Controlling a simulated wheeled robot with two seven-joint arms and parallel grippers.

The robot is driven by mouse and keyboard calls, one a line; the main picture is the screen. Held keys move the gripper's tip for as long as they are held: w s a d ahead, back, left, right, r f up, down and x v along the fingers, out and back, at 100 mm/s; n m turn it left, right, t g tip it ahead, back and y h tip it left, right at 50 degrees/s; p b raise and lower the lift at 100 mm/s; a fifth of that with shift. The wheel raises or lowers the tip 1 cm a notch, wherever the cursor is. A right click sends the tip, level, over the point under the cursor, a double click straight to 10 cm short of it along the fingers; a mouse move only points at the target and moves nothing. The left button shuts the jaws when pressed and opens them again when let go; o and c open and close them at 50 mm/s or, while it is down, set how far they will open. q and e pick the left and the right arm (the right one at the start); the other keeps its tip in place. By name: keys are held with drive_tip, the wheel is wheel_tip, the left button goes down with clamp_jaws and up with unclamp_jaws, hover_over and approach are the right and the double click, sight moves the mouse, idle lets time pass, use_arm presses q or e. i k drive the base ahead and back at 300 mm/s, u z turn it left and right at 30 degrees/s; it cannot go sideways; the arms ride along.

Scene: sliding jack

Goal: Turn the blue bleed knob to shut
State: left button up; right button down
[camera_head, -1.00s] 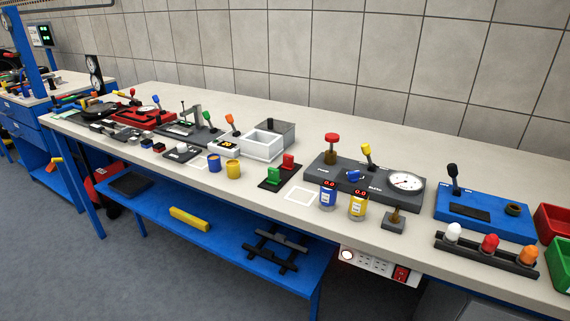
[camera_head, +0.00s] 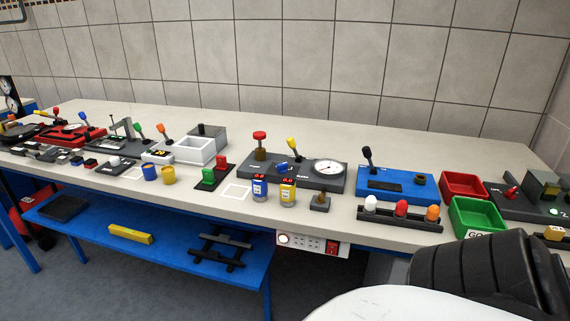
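The blue bleed knob (camera_head: 282,167) is a small blue knob on the dark grey plate (camera_head: 322,186) near the middle of the bench. On the same plate are a red-capped post (camera_head: 260,140), a yellow-topped lever (camera_head: 293,148) and a round white dial gauge (camera_head: 329,167). The knob's markings are too small to read. Neither of my grippers shows in the head view. A dark ribbed part and a white rounded part, which look like my own body, fill the lower right corner.
The bench behind the plate is clear.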

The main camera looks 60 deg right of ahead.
sight(283, 169)
drive_tip(key=k, duration=0.4)
drive_tip(key=z, duration=1.05)
